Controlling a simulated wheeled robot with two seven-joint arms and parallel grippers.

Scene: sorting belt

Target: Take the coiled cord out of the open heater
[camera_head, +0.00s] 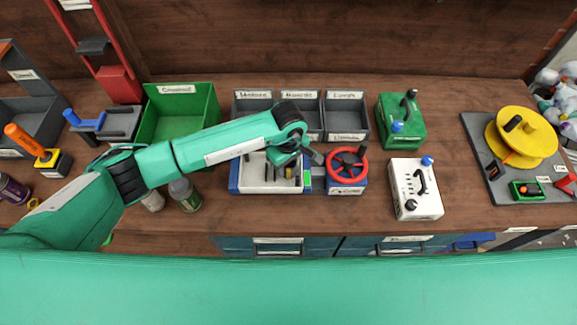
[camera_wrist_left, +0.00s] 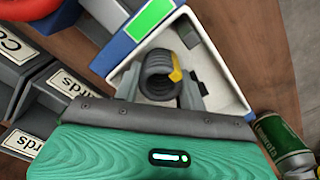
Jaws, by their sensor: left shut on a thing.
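The open heater (camera_head: 252,187) is a shallow white box with blue sides, in the middle of the bench in the head view. Its white inside also shows in the wrist view (camera_wrist_left: 232,88), with a green panel on its blue side. The coiled cord (camera_wrist_left: 158,72) is a dark grey coil with a yellow tie. My left gripper (camera_head: 287,171) reaches down at the heater from above, its fingers on both sides of the coil in the wrist view (camera_wrist_left: 160,92), shut on it. I cannot tell whether the coil touches the heater's floor. My right gripper is not in view.
A red handwheel (camera_head: 346,165) stands right beside the heater. Grey labelled bins (camera_head: 345,108) stand behind it, and a green bin (camera_head: 180,112) back left. Bottles (camera_head: 185,195) stand left of it. A white device (camera_head: 415,188) stands to the right. Bare bench lies in front.

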